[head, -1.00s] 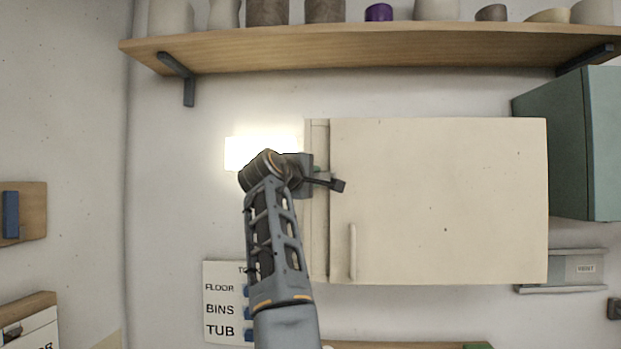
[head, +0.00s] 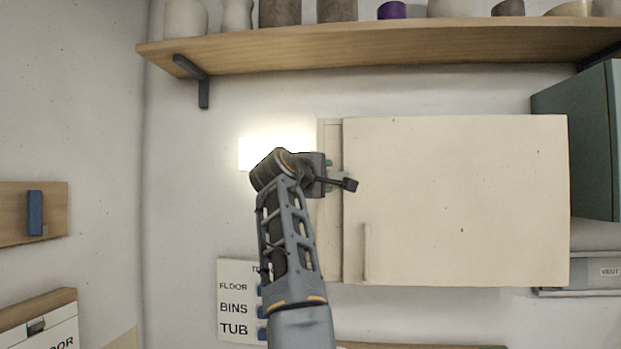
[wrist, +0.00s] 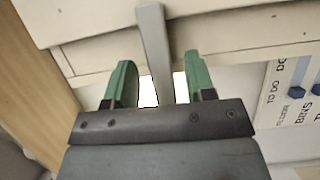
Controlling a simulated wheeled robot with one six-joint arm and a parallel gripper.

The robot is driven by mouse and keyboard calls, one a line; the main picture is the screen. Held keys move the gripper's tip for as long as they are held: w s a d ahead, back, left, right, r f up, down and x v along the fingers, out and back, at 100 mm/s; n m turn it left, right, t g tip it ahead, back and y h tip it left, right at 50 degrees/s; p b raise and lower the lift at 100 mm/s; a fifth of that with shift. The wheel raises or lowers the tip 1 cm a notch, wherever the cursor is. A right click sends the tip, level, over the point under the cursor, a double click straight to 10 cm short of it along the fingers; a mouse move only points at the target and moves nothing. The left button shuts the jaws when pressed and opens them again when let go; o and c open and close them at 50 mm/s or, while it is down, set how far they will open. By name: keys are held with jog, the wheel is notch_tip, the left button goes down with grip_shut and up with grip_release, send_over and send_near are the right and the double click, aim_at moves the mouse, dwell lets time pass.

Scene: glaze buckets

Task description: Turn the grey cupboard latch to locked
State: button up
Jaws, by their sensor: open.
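The cream cupboard (head: 480,200) hangs on the wall in the head view, with a vertical handle (head: 366,252) low on its door. The grey latch (wrist: 153,40) shows in the wrist view as a straight bar crossing the cupboard's edge and running down between my fingers. My gripper (wrist: 158,84) is open, with one green finger on each side of the bar and a visible gap on both sides. In the head view my gripper (head: 329,172) is at the cupboard's upper left edge and hides most of the latch area. I cannot read the latch's locked mark.
A wooden shelf (head: 400,45) with several pots runs above the cupboard. A teal cabinet (head: 575,150) is at the right. A bright light panel (head: 255,153) is behind my wrist. A label board (head: 235,300) with blue pegs hangs lower left.

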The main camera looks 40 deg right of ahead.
jog(key=b+v, duration=0.3)
jog(key=v, duration=1)
jog(key=shift+s, duration=0.1)
jog(key=w+a+f+t+y, duration=0.25)
jog(key=w+f+y, duration=0.25)
jog(key=w+f, duration=0.6)
jog(key=a+f+y, duration=0.2)
jog(key=f, duration=0.5)
jog(key=a+f+y, duration=0.3)
jog(key=f, duration=0.4)
jog(key=s+a+f+m+g+y, duration=0.1)
jog(key=s+a+f, duration=0.3)
jog(key=f, duration=0.5)
jog(key=s+a+f+m+y, duration=0.1)
jog(key=s+a+f+y, duration=0.3)
jog(key=s+f, duration=0.4)
jog(key=s+a+f+m+g+y, duration=0.1)
jog(key=s+a+f, duration=0.4)
jog(key=f, duration=0.6)
jog(key=shift+s+f+g+y+b, duration=0.35)
jog(key=shift+s+y+b, duration=0.1)
jog(key=shift+s+y, duration=0.25)
